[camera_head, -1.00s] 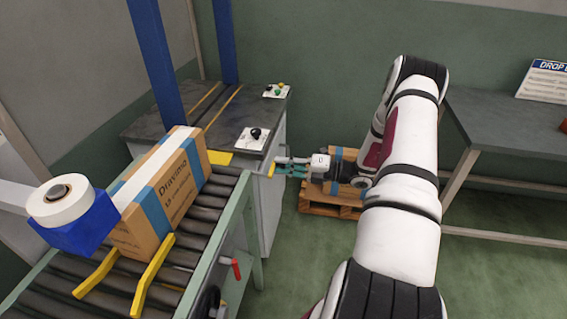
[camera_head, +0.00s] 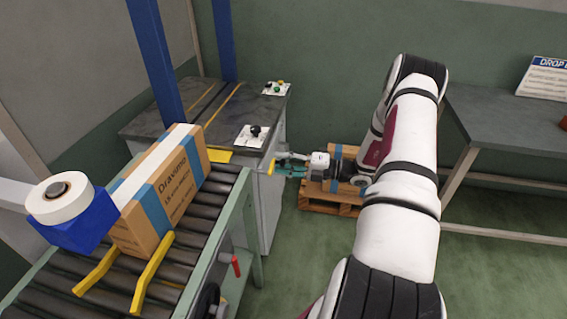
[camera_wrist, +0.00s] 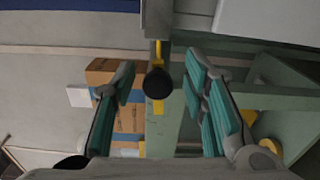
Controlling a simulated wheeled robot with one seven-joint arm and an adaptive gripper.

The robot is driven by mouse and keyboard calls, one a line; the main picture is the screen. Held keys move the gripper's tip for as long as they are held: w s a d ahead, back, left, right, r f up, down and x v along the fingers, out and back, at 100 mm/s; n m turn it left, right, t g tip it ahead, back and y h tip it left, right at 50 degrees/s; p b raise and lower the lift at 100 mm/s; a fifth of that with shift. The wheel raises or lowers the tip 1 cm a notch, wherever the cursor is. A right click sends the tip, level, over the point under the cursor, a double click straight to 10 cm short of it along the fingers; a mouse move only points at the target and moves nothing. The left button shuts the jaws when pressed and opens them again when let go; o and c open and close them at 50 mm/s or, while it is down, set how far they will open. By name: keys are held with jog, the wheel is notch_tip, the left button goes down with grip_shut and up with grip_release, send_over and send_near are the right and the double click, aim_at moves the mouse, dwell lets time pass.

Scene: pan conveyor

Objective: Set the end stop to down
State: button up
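The end stop (camera_head: 219,155) shows as a flat yellow plate across the far end of the roller conveyor. A small yellow lever part (camera_head: 271,166) shows just right of the conveyor's end, left of my fingertips. My gripper (camera_head: 283,164) is open there, its teal-padded fingers pointing left toward it. In the wrist view my gripper (camera_wrist: 161,82) has its fingers spread on both sides of a black round knob (camera_wrist: 158,83), with a visible gap on each side. A yellow strip (camera_wrist: 158,48) shows behind the knob. Whether the stop is up or down is hard to tell.
A cardboard box (camera_head: 165,200) with blue and white bands stands on the conveyor (camera_head: 205,210) beside a blue tape head (camera_head: 75,225). A dark cabinet top (camera_head: 190,110) carries control panels. A pallet with a box (camera_head: 335,190) and a grey table (camera_head: 505,125) are to the right.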

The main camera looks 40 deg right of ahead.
jog(key=shift+s, duration=0.1)
jog(key=v, duration=1.2)
